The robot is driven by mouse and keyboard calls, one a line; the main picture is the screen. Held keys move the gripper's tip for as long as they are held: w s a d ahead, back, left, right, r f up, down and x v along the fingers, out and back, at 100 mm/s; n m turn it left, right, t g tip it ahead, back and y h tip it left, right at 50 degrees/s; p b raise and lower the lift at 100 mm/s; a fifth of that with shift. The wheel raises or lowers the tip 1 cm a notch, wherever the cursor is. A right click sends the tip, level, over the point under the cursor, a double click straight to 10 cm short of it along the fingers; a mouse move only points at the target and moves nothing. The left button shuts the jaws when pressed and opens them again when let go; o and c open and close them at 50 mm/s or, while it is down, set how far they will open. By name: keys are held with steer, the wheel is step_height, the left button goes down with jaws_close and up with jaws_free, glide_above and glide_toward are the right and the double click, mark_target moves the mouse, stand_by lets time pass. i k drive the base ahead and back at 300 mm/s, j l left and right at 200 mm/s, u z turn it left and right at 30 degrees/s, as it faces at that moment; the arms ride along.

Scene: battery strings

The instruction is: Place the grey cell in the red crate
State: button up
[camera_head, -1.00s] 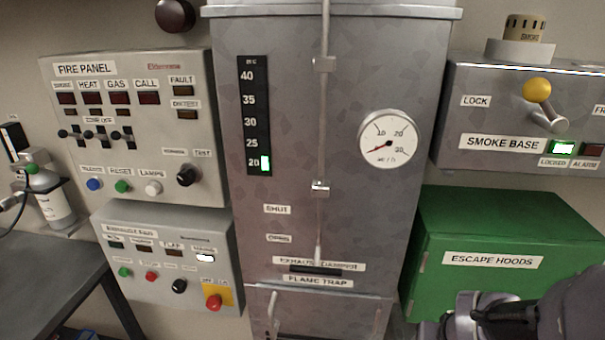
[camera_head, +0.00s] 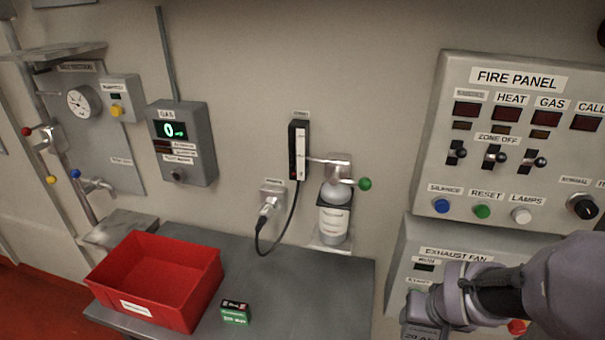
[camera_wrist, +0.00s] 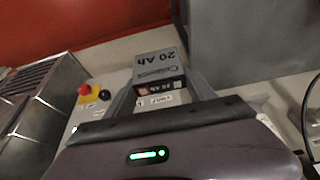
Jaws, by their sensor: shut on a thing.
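The grey cell (camera_wrist: 158,68) shows in the wrist view, a box with "20 Ah" on its face. My gripper (camera_wrist: 160,92) is shut on it, one finger on each side. In the head view my gripper (camera_head: 428,306) is at the lower right, in front of the exhaust fan panel, with part of the cell (camera_head: 424,332) at the bottom edge. The red crate (camera_head: 205,290) stands on the grey bench at the lower left, well left of my gripper. Its visible inside looks empty.
A small green and black box (camera_head: 235,315) lies on the bench (camera_head: 300,290) just right of the crate. A bottle (camera_head: 334,222) with a green-knobbed valve and a hanging black cable (camera_head: 285,236) are behind. The fire panel (camera_head: 500,150) is at the right.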

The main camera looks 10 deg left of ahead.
mark_target(173, 293)
steer(key=j, duration=1.5)
steer(key=i+j+u, duration=0.1)
steer(key=j, duration=1.4)
steer(key=i+l, duration=0.2)
